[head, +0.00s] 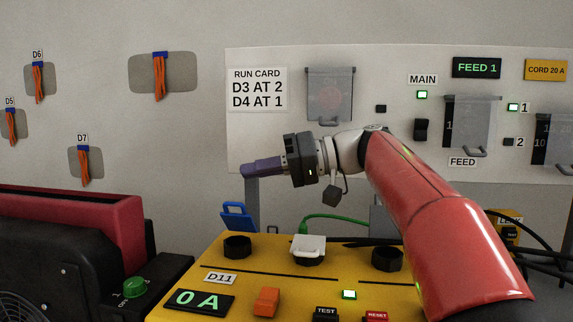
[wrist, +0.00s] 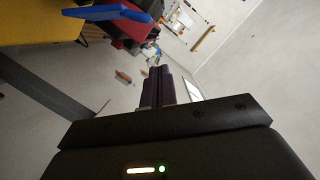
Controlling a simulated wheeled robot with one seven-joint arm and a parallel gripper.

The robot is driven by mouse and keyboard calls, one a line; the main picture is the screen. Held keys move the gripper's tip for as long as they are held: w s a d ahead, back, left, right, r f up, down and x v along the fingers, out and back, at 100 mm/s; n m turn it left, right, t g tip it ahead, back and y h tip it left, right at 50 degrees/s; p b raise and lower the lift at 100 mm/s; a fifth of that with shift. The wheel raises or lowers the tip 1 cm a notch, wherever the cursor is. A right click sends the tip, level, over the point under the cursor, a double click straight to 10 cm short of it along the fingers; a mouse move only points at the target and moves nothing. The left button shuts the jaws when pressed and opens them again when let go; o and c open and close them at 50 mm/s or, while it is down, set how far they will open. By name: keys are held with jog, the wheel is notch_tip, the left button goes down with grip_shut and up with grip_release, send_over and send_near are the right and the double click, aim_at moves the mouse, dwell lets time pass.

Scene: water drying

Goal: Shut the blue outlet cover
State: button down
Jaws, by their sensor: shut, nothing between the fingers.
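The blue outlet cover (head: 236,214) stands raised behind the left black outlet (head: 237,247) on the yellow box (head: 200,255), so it is open. In the wrist view the blue cover (wrist: 112,13) shows at the upper left, apart from my fingers. My gripper (head: 246,170) is shut and empty, its purple fingers pointing left. It appears above the blue cover in the head view, with a gap between them. The purple fingers also show at the middle of the wrist view (wrist: 158,75).
A white cover (head: 309,243) with a green cable (head: 335,218) sits at the box's middle outlet. Another black outlet (head: 387,259) is at right. A grey post (head: 252,198) stands behind the box. A wall panel (head: 300,150) is behind my arm. A black and red machine (head: 80,230) stands left.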

aim_at(249, 215)
jog(key=shift+s+a+f+b, duration=0.25)
jog(key=shift+s+f, duration=0.45)
jog(key=shift+f, duration=0.1)
jog(key=shift+s+a+f+b, duration=0.25)
jog(key=shift+s+f, duration=0.4)
jog(key=shift+f, duration=0.15)
jog(key=shift+s+f+n+b, duration=0.2)
jog(key=shift+n+b, duration=0.1)
jog(key=shift+b, duration=0.4)
jog(key=shift+s, duration=0.15)
jog(key=s+f+n+t+b, duration=0.1)
jog(key=s+f+n+b, duration=0.1)
jog(key=b, duration=0.5)
jog(key=shift+s+a+f+n+b, duration=0.1)
jog(key=shift+s+f+n+b, duration=0.05)
jog(key=shift+s+n+b, duration=0.3)
jog(key=shift+s+a+f+b, duration=0.1)
jog(key=shift+s+f+b, duration=0.75)
jog(key=shift+b, duration=0.6)
jog(key=shift+f, duration=0.1)
